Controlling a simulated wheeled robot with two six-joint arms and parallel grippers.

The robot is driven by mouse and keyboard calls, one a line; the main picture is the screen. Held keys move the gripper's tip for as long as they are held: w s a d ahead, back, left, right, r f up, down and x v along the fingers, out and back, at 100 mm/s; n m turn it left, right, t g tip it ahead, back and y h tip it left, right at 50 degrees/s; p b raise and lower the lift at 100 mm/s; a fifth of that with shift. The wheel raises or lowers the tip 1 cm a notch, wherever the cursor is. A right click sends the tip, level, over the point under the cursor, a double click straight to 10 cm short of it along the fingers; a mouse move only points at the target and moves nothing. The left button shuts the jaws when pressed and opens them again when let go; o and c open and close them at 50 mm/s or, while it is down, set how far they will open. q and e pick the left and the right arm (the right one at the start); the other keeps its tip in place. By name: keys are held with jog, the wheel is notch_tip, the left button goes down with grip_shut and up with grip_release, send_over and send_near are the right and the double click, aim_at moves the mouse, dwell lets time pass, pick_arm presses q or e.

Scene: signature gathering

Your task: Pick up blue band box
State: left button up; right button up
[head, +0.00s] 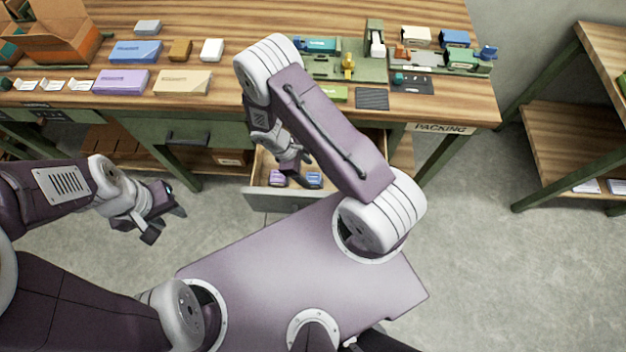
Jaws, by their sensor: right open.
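An open drawer (278,203) under the workbench holds a small blue box (314,179) on the right and a small purple box (277,177) on the left. A larger blue box (130,52) lies on the bench top at the left. I cannot tell from this view which blue box is the blue band box. My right gripper (296,170) points down over the drawer, open, close above the two small boxes; my own arm hides part of the drawer. My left gripper (167,224) is open and empty over the floor, left of the drawer.
The wooden bench top (225,90) holds a lilac box (120,82), a tan box (182,83), a cardboard carton (50,38) and green fixtures at the right. A shut drawer (187,138) is left of the open one. A shelf stands far right; the floor between is clear.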

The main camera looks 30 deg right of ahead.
aim_at(312, 178)
jog(key=x, duration=0.4)
jog(key=shift+s+f, duration=0.25)
jog(key=shift+f, duration=0.1)
grip_shut()
notch_tip(312, 178, up, 10)
jog(key=p, duration=0.1)
